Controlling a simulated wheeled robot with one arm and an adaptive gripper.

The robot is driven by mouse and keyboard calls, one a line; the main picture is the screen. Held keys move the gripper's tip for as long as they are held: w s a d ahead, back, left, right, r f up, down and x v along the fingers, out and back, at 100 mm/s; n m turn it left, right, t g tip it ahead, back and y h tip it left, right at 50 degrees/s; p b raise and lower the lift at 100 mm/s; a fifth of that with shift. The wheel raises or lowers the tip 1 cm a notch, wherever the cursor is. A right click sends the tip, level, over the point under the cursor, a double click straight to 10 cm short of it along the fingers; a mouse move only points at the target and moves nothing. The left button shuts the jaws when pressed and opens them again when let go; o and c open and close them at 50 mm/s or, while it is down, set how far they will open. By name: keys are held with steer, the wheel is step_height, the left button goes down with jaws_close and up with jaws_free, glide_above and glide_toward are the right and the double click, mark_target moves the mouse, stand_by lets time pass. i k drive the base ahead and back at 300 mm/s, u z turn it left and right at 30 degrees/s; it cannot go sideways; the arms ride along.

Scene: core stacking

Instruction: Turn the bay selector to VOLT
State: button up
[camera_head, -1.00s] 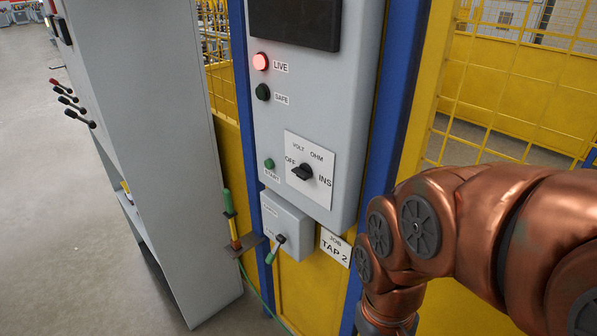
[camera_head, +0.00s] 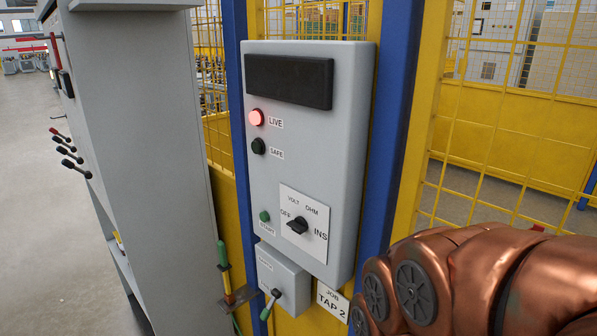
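The bay selector (camera_head: 297,226) is a black knob on a white plate (camera_head: 318,244) on the grey panel. The plate is marked OFF, VOLT, OHM and INS around the knob. The knob's narrow end points left, toward OFF. The LIVE lamp (camera_head: 256,117) above glows red, and the SAFE lamp (camera_head: 258,146) is dark green. A green START button (camera_head: 265,216) is left of the knob. My copper-coloured arm is at the lower right, apart from the knob. My gripper is out of the picture.
A small grey box with a green-handled lever (camera_head: 270,304) hangs below the panel, beside a JOB TAP 2 label (camera_head: 332,301). A green-handled probe (camera_head: 223,262) stands in a bracket at left. A grey cabinet (camera_head: 150,120) stands further left. Yellow mesh fencing (camera_head: 500,150) is behind.

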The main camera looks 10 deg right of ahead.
mark_target(300, 226)
steer(key=u, duration=0.9)
steer(key=k, duration=0.2)
steer(key=u, duration=1.15)
steer(key=i, duration=0.5)
steer(key=z, duration=0.05)
